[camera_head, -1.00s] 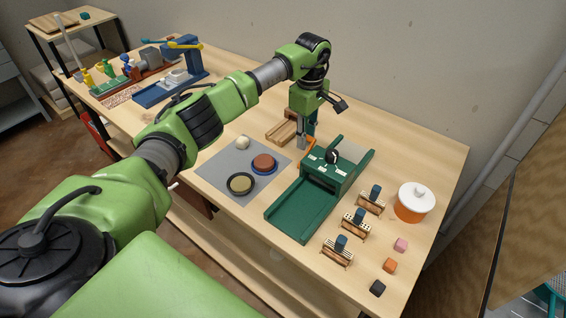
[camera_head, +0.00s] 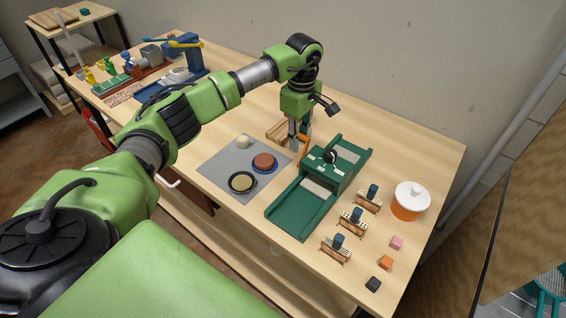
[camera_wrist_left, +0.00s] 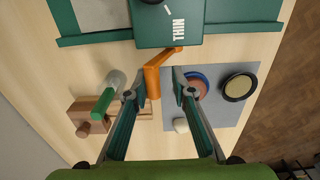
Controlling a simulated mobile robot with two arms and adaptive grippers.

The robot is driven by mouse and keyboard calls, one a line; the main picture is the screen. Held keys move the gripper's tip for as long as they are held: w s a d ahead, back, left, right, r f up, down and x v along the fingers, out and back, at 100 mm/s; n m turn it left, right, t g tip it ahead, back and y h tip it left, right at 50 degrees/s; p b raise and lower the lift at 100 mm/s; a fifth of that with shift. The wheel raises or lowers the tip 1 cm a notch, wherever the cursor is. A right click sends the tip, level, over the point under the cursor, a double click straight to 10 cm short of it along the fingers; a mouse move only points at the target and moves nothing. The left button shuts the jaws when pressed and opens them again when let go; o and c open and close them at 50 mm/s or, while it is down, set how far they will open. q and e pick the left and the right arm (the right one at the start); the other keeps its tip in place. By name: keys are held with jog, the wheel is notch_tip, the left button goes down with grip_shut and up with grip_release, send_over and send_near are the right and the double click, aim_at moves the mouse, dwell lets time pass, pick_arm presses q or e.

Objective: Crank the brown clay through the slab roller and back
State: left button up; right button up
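The green slab roller (camera_head: 330,172) stands on the table, its bed running from lower left to upper right. A pale flat sheet shows on its near bed (camera_head: 317,190) and on the far bed (camera_head: 348,152); I cannot tell whether it is clay. The orange crank (camera_head: 303,152) is on the roller's left side. My left gripper (camera_head: 299,148) is down at the crank. In the left wrist view (camera_wrist_left: 160,85) its fingers are apart with the crank (camera_wrist_left: 154,76) between them, nearer one finger. A brown disc (camera_head: 264,161) lies on a blue dish. My right gripper is not visible.
A grey mat (camera_head: 215,163) holds the blue dish, a cream ball (camera_head: 243,141) and a black dish (camera_head: 242,182). Wooden pieces (camera_head: 276,131) lie behind the crank. Small stamp racks (camera_head: 352,221), an orange white-lidded pot (camera_head: 409,201) and small cubes (camera_head: 385,262) stand right of the roller.

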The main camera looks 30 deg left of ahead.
pick_arm(q)
jog(key=shift+s+r+p, duration=0.2)
jog(key=shift+s, duration=0.3)
jog(key=shift+s+r+p, duration=0.15)
jog(key=shift+s, duration=0.35)
jog(key=s, duration=0.2)
jog(key=shift+s+a+p, duration=0.15)
jog(key=shift+s+p, duration=0.2)
jog(key=shift+s, duration=0.05)
jog(key=shift+s+a+f, duration=0.1)
jog(key=shift+s+f, duration=0.2)
jog(key=shift+s, duration=0.35)
jog(key=shift+s+a+f, duration=0.1)
jog(key=shift+s+f, duration=0.2)
jog(key=shift+s, duration=0.35)
jog(key=shift+d, duration=0.1)
